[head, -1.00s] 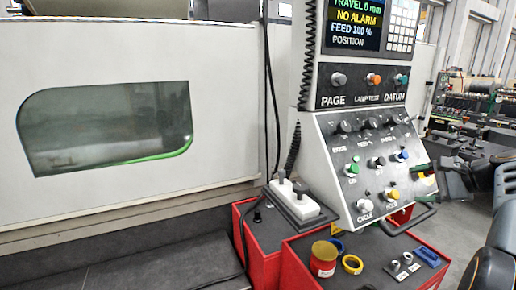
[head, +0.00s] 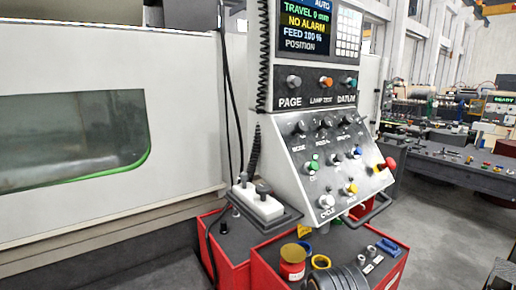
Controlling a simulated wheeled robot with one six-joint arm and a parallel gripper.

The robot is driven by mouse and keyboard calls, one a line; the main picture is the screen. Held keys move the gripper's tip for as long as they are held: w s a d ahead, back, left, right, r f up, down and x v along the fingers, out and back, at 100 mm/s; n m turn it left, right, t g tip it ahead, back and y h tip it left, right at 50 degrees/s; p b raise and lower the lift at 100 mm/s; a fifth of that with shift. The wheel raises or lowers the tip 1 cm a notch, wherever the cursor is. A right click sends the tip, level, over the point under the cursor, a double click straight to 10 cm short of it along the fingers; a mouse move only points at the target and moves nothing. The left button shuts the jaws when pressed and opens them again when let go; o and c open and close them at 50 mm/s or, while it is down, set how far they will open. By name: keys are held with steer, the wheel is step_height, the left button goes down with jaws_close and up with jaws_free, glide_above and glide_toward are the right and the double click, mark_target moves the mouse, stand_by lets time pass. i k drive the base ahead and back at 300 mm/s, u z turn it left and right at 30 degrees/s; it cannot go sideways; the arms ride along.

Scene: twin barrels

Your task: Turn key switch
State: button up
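The control panel (head: 325,165) of a machine faces me, with a sloping face of several knobs and buttons. A small dark switch (head: 335,161) sits between a green button (head: 313,168) and a blue button (head: 355,152); it may be the key switch, but it is too small to tell whether a key is in it. A yellow button (head: 350,188) and a white button labelled CYCLE (head: 326,201) are below. My gripper's fingers do not show. A dark ribbed part at the bottom edge may be my arm, below the panel and apart from it.
A red mushroom button (head: 387,164) sticks out at the panel's right. A dark handle rail runs below it. A red cabinet (head: 260,237) below carries a red-yellow tin (head: 292,262), a yellow ring (head: 321,262) and small parts. Open floor (head: 440,235) lies to the right.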

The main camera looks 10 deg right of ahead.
mark_target(367, 115)
steer(key=z, duration=2.6)
steer(key=i, duration=2.1)
steer(key=u, duration=2.85)
